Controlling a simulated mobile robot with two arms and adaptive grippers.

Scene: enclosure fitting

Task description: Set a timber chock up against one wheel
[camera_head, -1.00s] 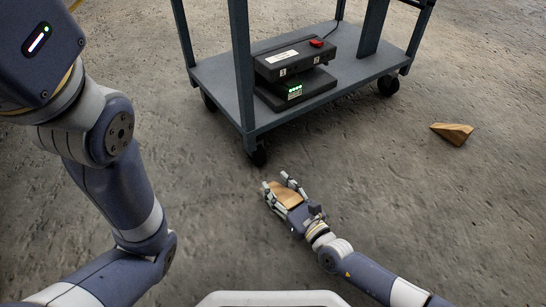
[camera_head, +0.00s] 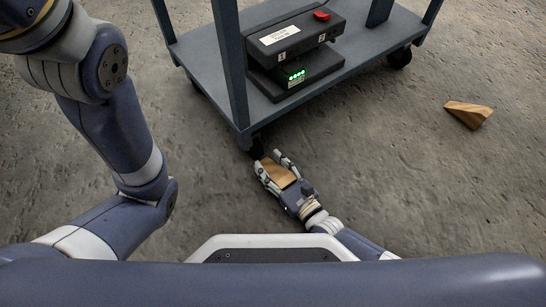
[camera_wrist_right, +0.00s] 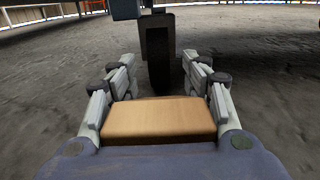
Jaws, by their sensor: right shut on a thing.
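My right gripper (camera_head: 269,162) is shut on a tan timber chock (camera_head: 278,173), low over the floor in front of the cart's near wheel. In the right wrist view the chock (camera_wrist_right: 158,119) lies between the fingers, and the dark wheel (camera_wrist_right: 158,62) stands upright straight ahead of it. In the head view the wheel (camera_head: 257,149) is partly hidden under the cart corner, right by the fingertips. I cannot tell whether the chock touches it. A second timber chock (camera_head: 468,114) lies on the floor at the right. My left gripper is out of view.
The grey cart (camera_head: 214,83) carries a black device (camera_head: 295,48) with a red switch and green lights on its lower shelf. Another wheel (camera_head: 399,57) shows at the far right corner. The concrete floor (camera_head: 380,150) is clear between the cart and the second chock.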

